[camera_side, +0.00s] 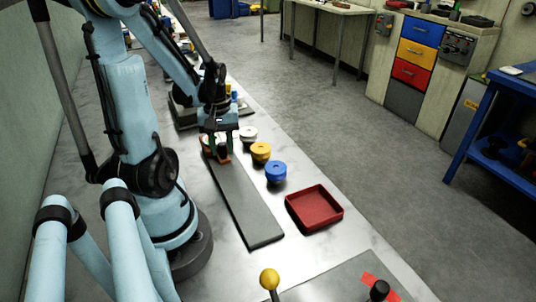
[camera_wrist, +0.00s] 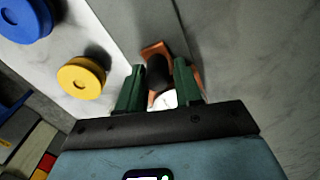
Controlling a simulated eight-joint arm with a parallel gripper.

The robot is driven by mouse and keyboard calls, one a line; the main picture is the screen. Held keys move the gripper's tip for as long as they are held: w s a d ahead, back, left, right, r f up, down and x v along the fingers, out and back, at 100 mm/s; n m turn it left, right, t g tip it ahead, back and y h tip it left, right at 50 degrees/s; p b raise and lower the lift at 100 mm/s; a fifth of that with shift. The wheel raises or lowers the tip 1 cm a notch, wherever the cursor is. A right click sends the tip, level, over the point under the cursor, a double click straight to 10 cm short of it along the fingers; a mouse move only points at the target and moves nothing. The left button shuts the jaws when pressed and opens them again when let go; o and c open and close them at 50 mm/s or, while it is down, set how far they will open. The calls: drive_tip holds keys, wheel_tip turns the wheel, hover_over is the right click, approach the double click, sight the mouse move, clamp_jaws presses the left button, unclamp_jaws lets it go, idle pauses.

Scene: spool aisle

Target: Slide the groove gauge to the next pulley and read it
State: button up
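The groove gauge (camera_wrist: 158,72), an orange piece with a dark rounded knob, lies between my fingers in the wrist view. In the side view its orange part (camera_side: 222,158) shows below my gripper (camera_side: 216,148), at the far end of a long grey plate (camera_side: 246,212). My gripper (camera_wrist: 160,82) has green fingers either side of the knob, with narrow gaps showing. A white patch shows between the fingers. White (camera_side: 248,133), yellow (camera_side: 261,151) and blue (camera_side: 276,171) pulleys stand in a row right of the plate. Yellow (camera_wrist: 82,77) and blue (camera_wrist: 25,18) also show in the wrist view.
A red tray (camera_side: 314,208) lies right of the plate's near end. A yellow-knobbed lever (camera_side: 269,280) and a black knob (camera_side: 379,290) stand at the near edge of the bench. Bare bench lies between the plate and the tray.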

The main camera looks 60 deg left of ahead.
drive_tip(key=shift+o, duration=1.1)
drive_tip(key=shift+d, duration=0.1)
wheel_tip(320, 180, up, 12)
drive_tip(key=w+d+m+t, duration=0.2)
drive_tip(key=w+d+m, duration=0.1)
drive_tip(key=d+m, duration=0.2)
drive_tip(key=w+d+f+m+t, duration=0.1)
drive_tip(key=w+d+m, duration=0.3)
drive_tip(key=d, duration=0.5)
drive_tip(key=w+d+m+t, duration=0.4)
drive_tip(key=d+m, duration=0.2)
drive_tip(key=d, duration=0.1)
drive_tip(key=shift+w+f, duration=0.15)
drive_tip(key=shift+w, duration=0.1)
